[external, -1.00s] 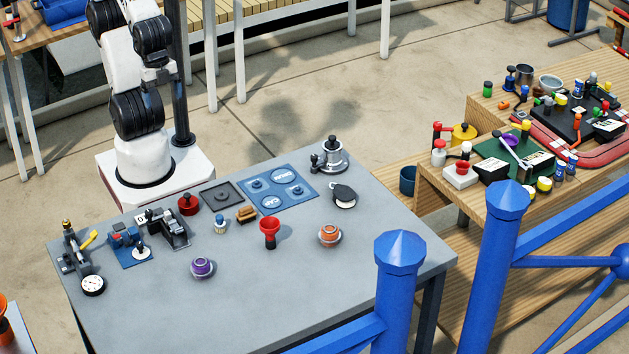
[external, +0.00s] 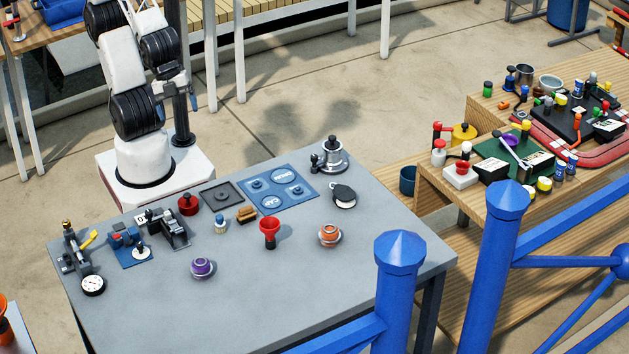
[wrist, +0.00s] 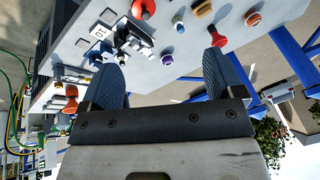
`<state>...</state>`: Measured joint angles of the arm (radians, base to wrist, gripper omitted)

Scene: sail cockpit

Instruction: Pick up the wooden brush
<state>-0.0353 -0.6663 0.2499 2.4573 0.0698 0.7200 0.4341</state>
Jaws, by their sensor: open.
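The wooden brush (external: 247,216) lies on the grey table (external: 330,285), between a small blue-and-white bottle and a red funnel. It also shows small near the top of the wrist view (wrist: 203,9), partly against the picture's edge. My gripper (external: 188,98) is up above my white base, behind the table's far edge and well away from the brush. In the wrist view my gripper (wrist: 165,75) has its two blue fingers wide apart with nothing between them.
A red knob (external: 188,204), a blue-and-white bottle (external: 220,225) and a red funnel (external: 269,230) stand close around the brush. A blue tray (external: 278,188) lies behind it. Purple (external: 203,268) and orange (external: 329,235) round pieces sit nearer the front. The table's front is clear.

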